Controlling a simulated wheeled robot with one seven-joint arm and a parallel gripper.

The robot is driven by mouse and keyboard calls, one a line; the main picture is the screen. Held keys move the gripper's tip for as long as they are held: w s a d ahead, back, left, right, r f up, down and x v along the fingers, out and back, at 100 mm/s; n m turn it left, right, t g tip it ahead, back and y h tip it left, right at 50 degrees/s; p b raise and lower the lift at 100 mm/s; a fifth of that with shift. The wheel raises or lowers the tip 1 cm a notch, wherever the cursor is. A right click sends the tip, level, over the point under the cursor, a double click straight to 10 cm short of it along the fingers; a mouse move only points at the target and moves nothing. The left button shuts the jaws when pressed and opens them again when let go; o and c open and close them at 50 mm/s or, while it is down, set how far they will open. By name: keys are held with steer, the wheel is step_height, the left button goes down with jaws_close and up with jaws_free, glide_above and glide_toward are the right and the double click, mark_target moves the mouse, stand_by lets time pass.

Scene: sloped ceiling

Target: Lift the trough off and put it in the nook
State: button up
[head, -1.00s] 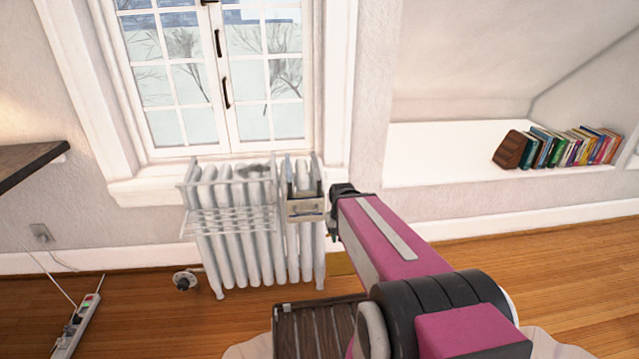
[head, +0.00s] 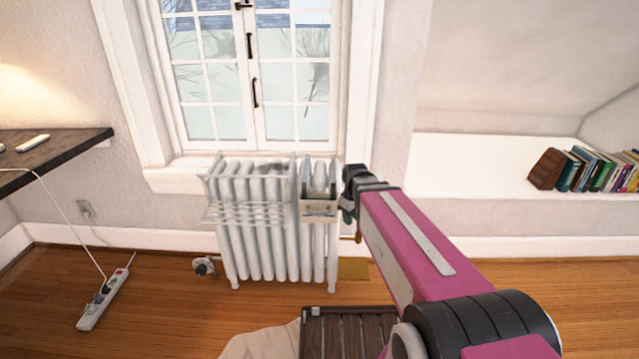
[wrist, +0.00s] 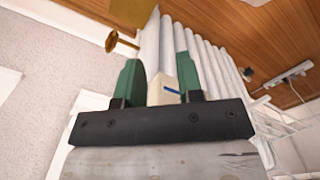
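The trough (head: 319,209) looks like a small pale box hung on the front of the white radiator's right end, near its top. My gripper (head: 348,213) is just right of it in the head view. In the wrist view, the two green fingers of my gripper (wrist: 160,78) stand apart. A cream piece with a blue mark, probably the trough's end (wrist: 162,88), shows between or beyond them. I cannot tell whether they touch it. The nook (head: 470,165) is the white recess under the sloped ceiling at right.
The radiator (head: 265,240) stands below the window, with a wire rack (head: 245,213) on its front. Books (head: 600,170) fill the nook's right end; its left and middle are bare. A dark shelf (head: 50,150) and a power strip (head: 105,300) are at left.

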mark_target(317, 205)
steer(key=w+a+r+n, duration=0.9)
steer(key=a+n, duration=0.1)
steer(key=a, duration=0.2)
step_height(317, 205, down, 11)
steer(key=shift+a+r, duration=0.1)
steer(key=shift+r, duration=0.1)
steer(key=shift+c, duration=0.3)
steer(key=shift+s, duration=0.1)
jaws_close()
steer(key=shift+r, duration=0.1)
steer(key=shift+r, duration=2.65)
